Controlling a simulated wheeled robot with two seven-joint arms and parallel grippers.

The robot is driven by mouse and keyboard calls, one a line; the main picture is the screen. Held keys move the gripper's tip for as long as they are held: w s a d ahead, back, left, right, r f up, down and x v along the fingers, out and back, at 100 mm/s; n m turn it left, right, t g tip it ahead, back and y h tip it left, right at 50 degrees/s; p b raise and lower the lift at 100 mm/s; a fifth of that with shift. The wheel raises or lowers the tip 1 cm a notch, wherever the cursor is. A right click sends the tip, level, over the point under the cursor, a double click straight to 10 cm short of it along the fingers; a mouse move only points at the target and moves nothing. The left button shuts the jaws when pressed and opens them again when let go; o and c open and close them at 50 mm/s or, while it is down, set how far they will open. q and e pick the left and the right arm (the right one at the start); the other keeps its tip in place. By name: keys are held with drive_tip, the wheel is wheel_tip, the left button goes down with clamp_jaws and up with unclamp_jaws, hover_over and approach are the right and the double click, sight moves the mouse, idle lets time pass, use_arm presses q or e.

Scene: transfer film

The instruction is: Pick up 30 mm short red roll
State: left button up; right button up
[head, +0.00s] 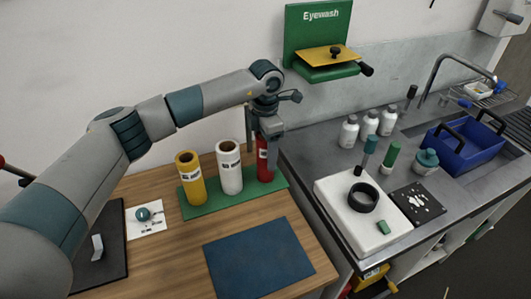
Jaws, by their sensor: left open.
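Three upright rolls stand in a row on a green mat (208,207) on the wooden table. The red roll (263,170) is at the right end, beside a white roll (229,172) and a yellow roll (190,182). My left gripper (269,150) points down at the top of the red roll and covers its upper end. The gripper is open, with its fingers at the roll's upper part. Whether they touch it I cannot tell. My right gripper is not in view.
A blue mat (258,258) lies empty at the table's front. The grey counter (320,150) on the right holds white bottles (348,132), a white block with a black ring (363,197) and a blue crate (463,150). A green eyewash unit (322,62) hangs behind.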

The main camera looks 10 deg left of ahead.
use_arm(q)
drive_tip(key=shift+f, duration=0.55)
drive_tip(key=c, duration=1.3)
drive_tip(key=shift+r, duration=0.15)
